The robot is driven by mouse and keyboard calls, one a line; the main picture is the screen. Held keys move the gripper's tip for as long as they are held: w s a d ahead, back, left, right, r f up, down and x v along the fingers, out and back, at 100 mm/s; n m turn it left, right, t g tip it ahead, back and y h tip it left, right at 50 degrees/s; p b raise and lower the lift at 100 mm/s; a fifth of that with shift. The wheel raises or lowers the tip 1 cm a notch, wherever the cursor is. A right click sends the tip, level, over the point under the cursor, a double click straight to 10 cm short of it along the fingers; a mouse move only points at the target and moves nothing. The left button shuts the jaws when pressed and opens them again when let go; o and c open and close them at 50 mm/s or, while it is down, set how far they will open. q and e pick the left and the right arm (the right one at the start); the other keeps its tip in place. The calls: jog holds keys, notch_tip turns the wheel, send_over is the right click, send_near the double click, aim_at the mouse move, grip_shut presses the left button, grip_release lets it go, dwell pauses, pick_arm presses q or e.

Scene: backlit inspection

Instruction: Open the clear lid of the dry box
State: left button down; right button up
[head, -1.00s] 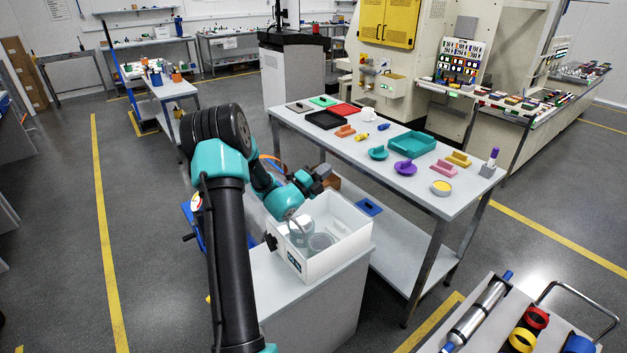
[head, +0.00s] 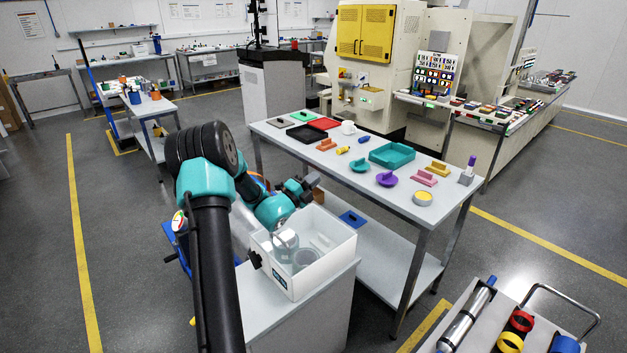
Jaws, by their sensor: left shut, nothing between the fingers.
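The dry box (head: 317,275) is a white open-looking bin on a white cabinet, with a dark label and a black knob-like part on its near left side. Clear round jars (head: 306,258) show inside it. I cannot make out the clear lid or tell how it stands. My left gripper (head: 316,181) is shut and empty, just beyond the far rim of the box, apart from it as far as I can see. My right gripper is not in view.
Behind the box stands a table (head: 310,160) with trays and coloured handles, including a teal tray (head: 392,155). A blue item (head: 352,218) lies on its lower shelf. A cart (head: 490,325) with a metal cylinder stands at the lower right. Floor between is clear.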

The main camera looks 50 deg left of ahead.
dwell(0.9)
pick_arm(q)
jog(key=v, duration=1.7)
jog(key=shift+s, duration=0.2)
jog(key=c, duration=1.8)
grip_release()
jog(key=shift+c, duration=0.2)
